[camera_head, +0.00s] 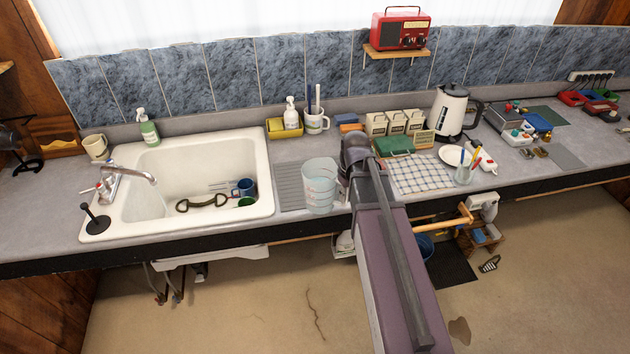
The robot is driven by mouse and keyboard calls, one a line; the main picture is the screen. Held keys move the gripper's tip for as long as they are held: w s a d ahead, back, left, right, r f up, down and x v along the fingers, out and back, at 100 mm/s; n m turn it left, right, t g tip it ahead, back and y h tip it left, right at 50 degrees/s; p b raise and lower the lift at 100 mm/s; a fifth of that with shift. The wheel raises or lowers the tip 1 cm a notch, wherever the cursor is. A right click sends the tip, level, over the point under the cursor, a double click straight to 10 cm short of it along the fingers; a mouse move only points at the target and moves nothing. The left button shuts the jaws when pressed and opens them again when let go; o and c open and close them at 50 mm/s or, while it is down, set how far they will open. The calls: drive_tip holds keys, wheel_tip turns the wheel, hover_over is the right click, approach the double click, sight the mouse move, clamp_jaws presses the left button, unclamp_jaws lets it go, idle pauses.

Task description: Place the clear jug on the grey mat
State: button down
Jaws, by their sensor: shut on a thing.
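The clear jug (319,186) is upright, just right of the sink, above or on the right part of a grey ribbed mat (288,187). I cannot tell whether its base touches the mat or the counter. My gripper (343,181) is at the jug's right side, shut on it; my own arm mostly hides the fingers. A plain, flat grey mat (567,156) lies bare on the counter at the far right.
The white sink (255,205) is to the left. A checked cloth (420,175), green case (394,145), glass with pens (464,175), white plate (454,156) and kettle (450,112) stand right of my arm.

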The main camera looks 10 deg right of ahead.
idle(0.4)
drive_tip(key=w+d+f+b, duration=0.1)
drive_tip(key=w+d, duration=0.1)
drive_tip(key=w, duration=1.2)
drive_tip(key=shift+w+f, duration=0.2)
drive_tip(key=shift+w, duration=0.05)
drive_tip(key=f+b, duration=0.1)
drive_tip(key=b, duration=0.1)
drive_tip(key=w+f+b, duration=0.1)
drive_tip(key=f+b, duration=0.1)
drive_tip(key=shift+w+f, duration=0.15)
drive_tip(key=shift+f, duration=0.15)
drive_tip(key=c, duration=0.7)
unclamp_jaws()
drive_tip(key=shift+o, duration=0.2)
